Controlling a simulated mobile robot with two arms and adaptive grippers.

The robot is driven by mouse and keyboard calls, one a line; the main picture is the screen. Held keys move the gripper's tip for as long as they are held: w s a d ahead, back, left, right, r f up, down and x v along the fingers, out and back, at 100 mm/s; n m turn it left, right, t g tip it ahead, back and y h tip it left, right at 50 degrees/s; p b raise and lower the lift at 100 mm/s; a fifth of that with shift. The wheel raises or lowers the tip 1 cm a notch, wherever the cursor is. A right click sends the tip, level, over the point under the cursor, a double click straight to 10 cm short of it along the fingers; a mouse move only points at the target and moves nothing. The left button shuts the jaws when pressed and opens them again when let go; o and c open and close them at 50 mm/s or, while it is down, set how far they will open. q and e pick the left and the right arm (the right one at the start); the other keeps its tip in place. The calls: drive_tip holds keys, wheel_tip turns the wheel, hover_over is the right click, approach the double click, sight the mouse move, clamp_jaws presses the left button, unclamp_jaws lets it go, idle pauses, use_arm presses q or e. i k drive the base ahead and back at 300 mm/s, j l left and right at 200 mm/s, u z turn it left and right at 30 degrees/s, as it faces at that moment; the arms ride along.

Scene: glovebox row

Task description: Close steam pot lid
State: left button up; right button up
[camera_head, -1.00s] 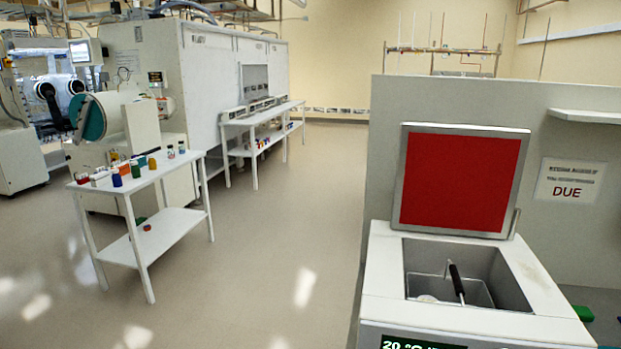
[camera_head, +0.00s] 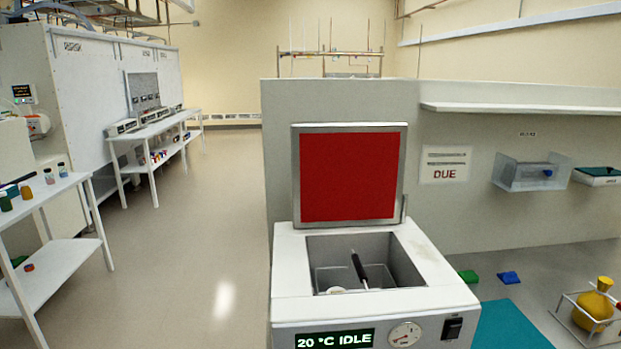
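The steam pot (camera_head: 290,264) is a white box with a display reading "20 °C IDLE", a round dial and a black switch on its front. Its lid (camera_head: 350,177) stands open and upright at the back edge, with a red inner face in a grey frame. Inside the open well are a wire basket with a black handle (camera_head: 358,266) and a small pale round item, partly hidden by the front rim. Neither of my grippers shows in the head view.
Right of the pot, a bench holds a teal mat (camera_head: 510,328), green and blue pieces, and a yellow flask (camera_head: 595,302) in a wire rack. A shelf (camera_head: 520,108) juts from the partition behind. Open floor (camera_head: 190,240) lies left, beside white tables.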

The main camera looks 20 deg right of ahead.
sight(343, 175)
drive_tip(key=i+j+u, duration=0.3)
drive_tip(key=j, duration=0.3)
drive_tip(key=i+j+u, duration=0.35)
drive_tip(key=i+j, duration=0.15)
drive_tip(key=i+j+z, duration=0.15)
drive_tip(key=i, duration=0.25)
drive_tip(key=i+j+z, duration=0.15)
drive_tip(key=i, duration=0.25)
drive_tip(key=i+j+z, duration=0.15)
drive_tip(key=i, duration=0.25)
drive_tip(key=i+l+z, duration=0.1)
drive_tip(key=i+z, duration=0.65)
drive_tip(key=z, duration=0.2)
drive_tip(key=i+j+z, duration=0.25)
drive_tip(key=i+z, duration=0.2)
drive_tip(key=i+j+z, duration=0.25)
drive_tip(key=z, duration=0.2)
drive_tip(key=i+z, duration=0.25)
drive_tip(key=z, duration=0.2)
drive_tip(key=i+j+z, duration=0.2)
drive_tip(key=z, duration=0.25)
drive_tip(key=i+j+z, duration=0.15)
drive_tip(key=z, duration=0.3)
drive_tip(key=i+j+z, duration=0.15)
drive_tip(key=j+z, duration=0.3)
drive_tip(key=i+j+z, duration=0.1)
drive_tip(key=j+z, duration=0.15)
drive_tip(key=z, duration=0.2)
